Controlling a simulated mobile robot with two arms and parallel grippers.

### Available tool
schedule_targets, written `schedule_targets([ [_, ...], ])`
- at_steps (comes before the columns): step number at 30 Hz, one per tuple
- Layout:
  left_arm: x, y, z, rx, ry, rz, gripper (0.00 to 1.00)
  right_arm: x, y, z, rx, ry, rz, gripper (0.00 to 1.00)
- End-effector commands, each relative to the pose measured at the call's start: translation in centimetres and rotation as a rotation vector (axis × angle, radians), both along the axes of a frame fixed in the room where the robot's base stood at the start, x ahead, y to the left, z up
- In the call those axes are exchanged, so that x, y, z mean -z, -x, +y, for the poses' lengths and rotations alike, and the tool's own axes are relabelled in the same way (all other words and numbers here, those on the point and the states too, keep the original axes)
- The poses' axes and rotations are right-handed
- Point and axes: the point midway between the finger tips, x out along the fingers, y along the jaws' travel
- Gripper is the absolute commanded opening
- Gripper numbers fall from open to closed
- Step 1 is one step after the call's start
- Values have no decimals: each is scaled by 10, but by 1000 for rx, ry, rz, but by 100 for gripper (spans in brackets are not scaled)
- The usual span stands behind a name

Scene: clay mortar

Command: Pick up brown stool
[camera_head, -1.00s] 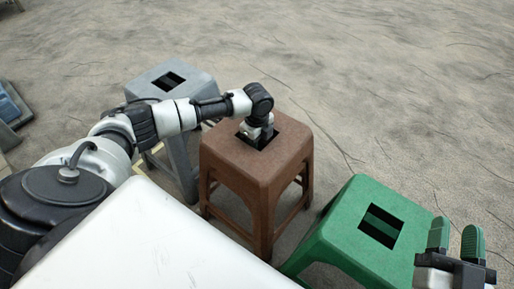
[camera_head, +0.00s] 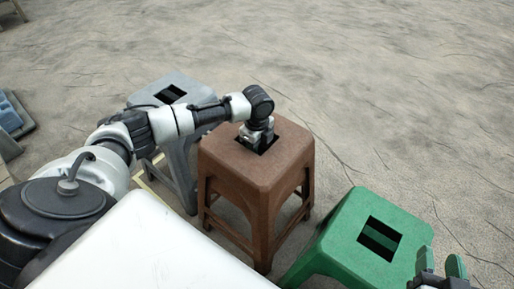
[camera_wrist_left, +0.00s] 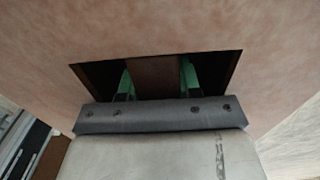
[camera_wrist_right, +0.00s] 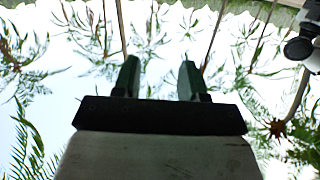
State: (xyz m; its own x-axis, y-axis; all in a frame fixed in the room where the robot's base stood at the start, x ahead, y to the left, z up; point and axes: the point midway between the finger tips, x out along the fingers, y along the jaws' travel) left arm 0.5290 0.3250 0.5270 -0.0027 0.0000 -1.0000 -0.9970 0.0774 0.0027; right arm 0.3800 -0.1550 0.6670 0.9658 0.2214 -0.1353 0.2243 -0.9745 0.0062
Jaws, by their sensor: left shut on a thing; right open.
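The brown stool (camera_head: 255,185) stands upright in the middle of the head view, with a dark rectangular slot in its seat. My left gripper (camera_head: 262,140) points down into that slot, and its fingertips are hidden there in the head view. In the left wrist view, the green fingers of my left gripper (camera_wrist_left: 158,80) close on the brown bar across the slot of the stool seat (camera_wrist_left: 160,35). My right gripper (camera_head: 440,264) is at the lower right, pointing up, open. In the right wrist view its fingers (camera_wrist_right: 158,80) are apart with nothing between them.
A grey stool (camera_head: 175,92) stands behind and left of the brown one, under my left arm. A green stool (camera_head: 340,232) stands close to the right. Blue-grey items (camera_head: 12,115) lie at the left edge. Sandy ground (camera_head: 400,90) beyond is clear.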

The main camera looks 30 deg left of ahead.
Motion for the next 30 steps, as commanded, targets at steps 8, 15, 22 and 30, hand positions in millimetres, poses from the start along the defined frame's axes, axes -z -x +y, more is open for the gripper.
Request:
schedule_targets([
  [8,-42,-2,0,1,2,-8,0,34,20,-12,21,76,311,43],
  [15,-79,-2,0,1,3,-8,0,63,53,-27,43,146,620,43],
  [22,-112,-2,0,0,2,-8,0,80,92,-41,62,203,888,43],
  [30,-137,-2,0,1,3,-8,0,86,121,-50,74,238,1064,43],
])
